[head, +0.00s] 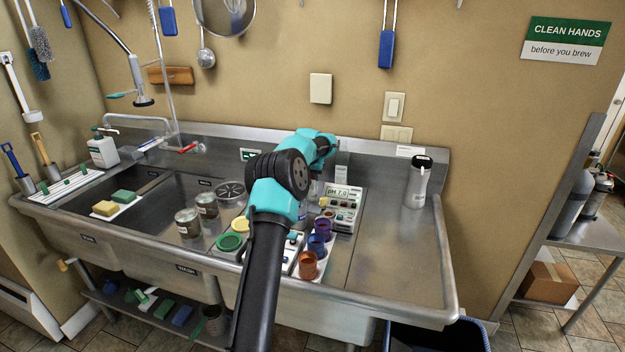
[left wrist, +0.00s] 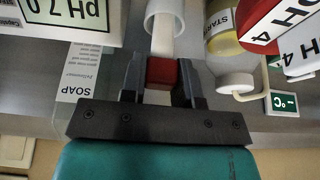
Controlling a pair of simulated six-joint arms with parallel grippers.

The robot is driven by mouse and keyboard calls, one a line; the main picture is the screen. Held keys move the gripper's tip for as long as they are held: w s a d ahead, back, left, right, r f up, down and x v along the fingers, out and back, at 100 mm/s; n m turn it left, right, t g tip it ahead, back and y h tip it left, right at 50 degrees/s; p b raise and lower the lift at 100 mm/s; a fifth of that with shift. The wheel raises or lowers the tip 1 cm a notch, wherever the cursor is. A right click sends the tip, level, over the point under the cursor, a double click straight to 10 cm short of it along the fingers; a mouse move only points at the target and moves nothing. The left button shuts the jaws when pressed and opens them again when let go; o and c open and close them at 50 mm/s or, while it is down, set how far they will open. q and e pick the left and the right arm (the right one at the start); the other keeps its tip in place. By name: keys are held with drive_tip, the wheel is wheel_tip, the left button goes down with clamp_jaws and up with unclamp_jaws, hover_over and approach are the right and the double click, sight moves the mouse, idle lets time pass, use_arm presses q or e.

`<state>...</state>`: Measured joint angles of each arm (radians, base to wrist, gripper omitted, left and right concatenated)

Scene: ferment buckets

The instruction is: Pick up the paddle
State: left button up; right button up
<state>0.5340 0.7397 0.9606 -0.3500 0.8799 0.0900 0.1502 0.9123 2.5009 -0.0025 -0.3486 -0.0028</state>
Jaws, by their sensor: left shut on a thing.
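The paddle (left wrist: 162,48) shows in the left wrist view as a pale flat shaft with a red block at its near end. Its far part runs into a white round cup or tube (left wrist: 165,14); I cannot tell how deep it sits. My left gripper (left wrist: 160,78) is shut on the red block, one dark finger on each side. In the head view my left arm reaches over the sink's middle counter, and the gripper (head: 320,165) is near the back, partly hidden by its own wrist. The paddle is not clear there. My right gripper is not in view.
A pH 7.0 meter (head: 343,197) stands right of the gripper. Purple, blue and orange cups (head: 308,266) stand in front. A starch bottle (left wrist: 222,45) is close by in the wrist view. The right drainboard (head: 395,255) is mostly clear, with a white canister (head: 417,185) at its back.

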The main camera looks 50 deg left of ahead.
use_arm(q)
wheel_tip(320, 180, up, 9)
drive_tip(key=shift+r, duration=0.1)
idle(0.3)
idle(0.4)
